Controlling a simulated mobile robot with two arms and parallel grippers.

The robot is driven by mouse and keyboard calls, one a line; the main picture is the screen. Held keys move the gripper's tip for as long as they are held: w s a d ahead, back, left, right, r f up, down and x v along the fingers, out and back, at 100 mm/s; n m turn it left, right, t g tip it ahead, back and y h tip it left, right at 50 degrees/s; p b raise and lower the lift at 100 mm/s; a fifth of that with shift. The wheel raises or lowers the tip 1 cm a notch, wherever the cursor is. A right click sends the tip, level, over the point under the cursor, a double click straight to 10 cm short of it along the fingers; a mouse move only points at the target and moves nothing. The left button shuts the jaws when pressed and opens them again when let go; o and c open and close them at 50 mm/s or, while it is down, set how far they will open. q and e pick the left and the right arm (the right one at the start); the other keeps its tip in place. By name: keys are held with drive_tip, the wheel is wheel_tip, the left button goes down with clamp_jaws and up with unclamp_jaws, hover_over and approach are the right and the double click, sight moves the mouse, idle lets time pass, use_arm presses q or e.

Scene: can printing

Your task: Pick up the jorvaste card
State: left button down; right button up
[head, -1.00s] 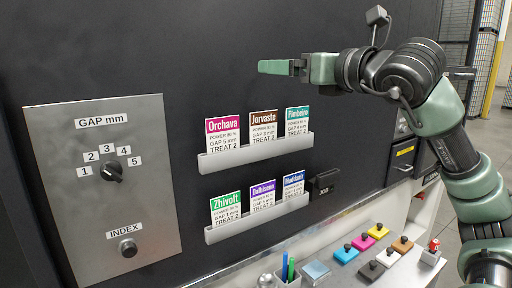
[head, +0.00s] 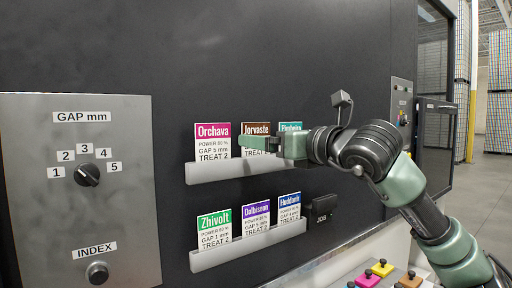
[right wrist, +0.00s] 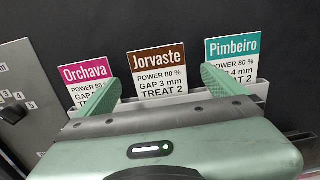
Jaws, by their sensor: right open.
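The Jorvaste card (head: 256,129) has a brown header and stands in the middle of the upper rack (head: 230,174). In the right wrist view the Jorvaste card (right wrist: 158,73) shows nearly whole, with "GAP 3 mm" and "TREAT 2" on it. My right gripper (head: 262,144) is in front of this card and hides part of it in the head view. In the right wrist view the right gripper (right wrist: 158,92) is open, with one green finger on each side of the card's lower part. No grip on the card shows. My left gripper is out of view.
The Orchava card (head: 213,140) stands to the left and the Pimbeiro card (right wrist: 232,58) to the right in the same rack. A lower rack (head: 250,246) holds the Zhivolt, Dalbiseon and a blue-headed card. A grey panel (head: 130,190) with knobs is at left.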

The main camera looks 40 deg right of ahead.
drive_tip(key=w+p, duration=0.1)
drive_tip(key=w, duration=0.1)
drive_tip(key=w+p, duration=0.2)
drive_tip(key=shift+w+d, duration=0.2)
drive_tip(key=shift+w, duration=0.15)
drive_tip(key=shift+w+f, duration=0.25)
drive_tip(key=shift+w, duration=0.1)
drive_tip(key=shift+s, duration=0.1)
drive_tip(key=c, duration=1.4)
drive_tip(key=shift+c, duration=0.2)
drive_tip(key=shift+r, duration=0.1)
